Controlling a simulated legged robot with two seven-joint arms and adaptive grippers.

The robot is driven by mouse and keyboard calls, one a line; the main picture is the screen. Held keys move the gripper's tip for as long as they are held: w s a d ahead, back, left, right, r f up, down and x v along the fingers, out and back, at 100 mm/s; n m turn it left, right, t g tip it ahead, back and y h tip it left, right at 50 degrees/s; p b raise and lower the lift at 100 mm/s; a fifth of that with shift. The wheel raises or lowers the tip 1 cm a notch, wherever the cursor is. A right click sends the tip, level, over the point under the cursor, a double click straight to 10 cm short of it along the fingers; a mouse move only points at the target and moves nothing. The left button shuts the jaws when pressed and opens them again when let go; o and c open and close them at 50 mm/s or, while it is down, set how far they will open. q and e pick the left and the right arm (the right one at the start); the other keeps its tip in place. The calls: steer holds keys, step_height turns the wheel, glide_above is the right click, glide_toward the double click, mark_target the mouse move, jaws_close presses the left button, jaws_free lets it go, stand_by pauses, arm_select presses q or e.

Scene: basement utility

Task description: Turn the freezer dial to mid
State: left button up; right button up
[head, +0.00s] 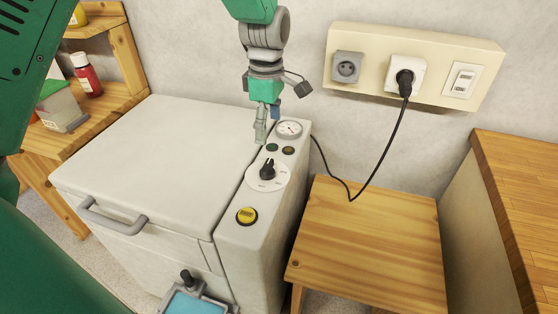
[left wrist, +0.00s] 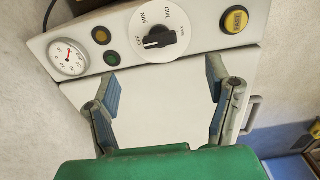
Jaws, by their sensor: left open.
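The freezer (head: 150,160) is a white chest with a grey handle. Its control panel runs along the right side. The freezer dial (head: 267,170) is a black knob on a round white plate with small printed labels. My left gripper (head: 265,125) is above the panel's far end, beside the gauge and apart from the dial. In the left wrist view its two fingers (left wrist: 162,72) are spread and empty, short of the dial. My right gripper is not in view.
On the panel are a gauge (head: 289,129), two small round lamps or buttons (head: 279,149) and a yellow button (head: 247,216). A socket strip (head: 430,40) with a plugged black cord is on the wall. A bare wooden stool (head: 365,240) stands right; a wooden shelf (head: 125,50) stands left.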

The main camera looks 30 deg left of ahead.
mark_target(267, 164)
arm_select(q)
steer(key=f, duration=0.8)
steer(key=a+f, duration=0.1)
steer(key=f, duration=0.3)
steer(key=shift+b, duration=0.35)
steer(key=shift+w+d+f, duration=0.1)
steer(key=shift+d+f, duration=0.2)
steer(key=shift+f, duration=0.25)
steer(key=shift+a, duration=0.3)
steer(key=shift+c, duration=1.2)
steer(key=shift+a, duration=0.2)
steer(key=c, duration=0.9)
steer(key=shift+d, duration=0.15)
